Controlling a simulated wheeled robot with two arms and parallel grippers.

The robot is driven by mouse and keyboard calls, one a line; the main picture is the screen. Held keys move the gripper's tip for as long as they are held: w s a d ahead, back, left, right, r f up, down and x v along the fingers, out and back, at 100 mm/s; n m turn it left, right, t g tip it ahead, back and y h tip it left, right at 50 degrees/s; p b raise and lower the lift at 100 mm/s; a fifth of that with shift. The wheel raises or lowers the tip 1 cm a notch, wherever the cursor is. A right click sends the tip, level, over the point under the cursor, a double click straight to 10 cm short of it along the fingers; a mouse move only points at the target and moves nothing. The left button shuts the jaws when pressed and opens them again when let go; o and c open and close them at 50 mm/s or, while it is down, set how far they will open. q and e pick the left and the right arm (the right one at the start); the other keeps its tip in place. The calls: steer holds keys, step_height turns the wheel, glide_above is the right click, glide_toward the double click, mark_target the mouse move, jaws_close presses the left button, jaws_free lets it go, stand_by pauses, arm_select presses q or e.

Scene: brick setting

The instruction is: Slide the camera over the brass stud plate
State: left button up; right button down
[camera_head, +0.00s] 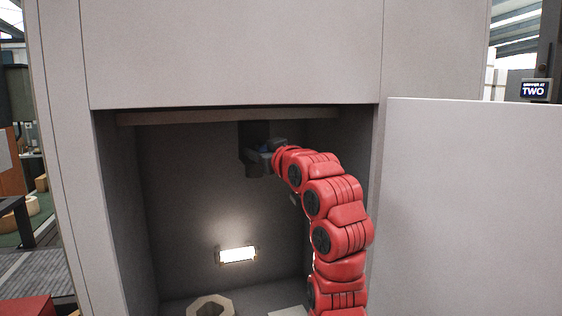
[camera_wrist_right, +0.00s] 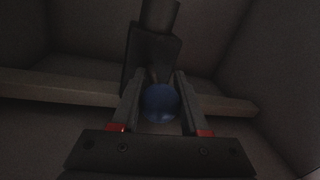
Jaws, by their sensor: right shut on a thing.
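The dark camera (camera_head: 250,140) is high in the open wall recess, close under its top edge. My right gripper (camera_head: 262,156) is at the camera, at the end of the red arm. In the right wrist view, the camera (camera_wrist_right: 150,58) is a dark block with a cylinder on its far end. A round blue part (camera_wrist_right: 160,103) sits between the fingers of my right gripper (camera_wrist_right: 164,80), which is shut on the camera. I cannot make out the brass stud plate in either view. My left gripper is out of view.
A brown rail (camera_head: 180,117) runs along the recess top, and in the wrist view it passes behind the camera (camera_wrist_right: 60,88). A lit lamp (camera_head: 238,254) is on the back wall. A pale hexagonal ring (camera_head: 194,310) lies on the floor. An open panel (camera_head: 470,200) stands right.

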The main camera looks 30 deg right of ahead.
steer(key=w+a+b, duration=0.3)
steer(key=a+b, duration=0.2)
steer(key=a, duration=1)
steer(key=shift+w, duration=0.25)
steer(key=c, duration=0.8)
jaws_free()
steer(key=o, duration=0.4)
steer(key=shift+w+a, duration=0.1)
steer(key=shift+a, duration=0.1)
steer(key=shift+c, duration=0.2)
steer(key=shift+d, duration=0.1)
steer(key=shift+d, duration=0.1)
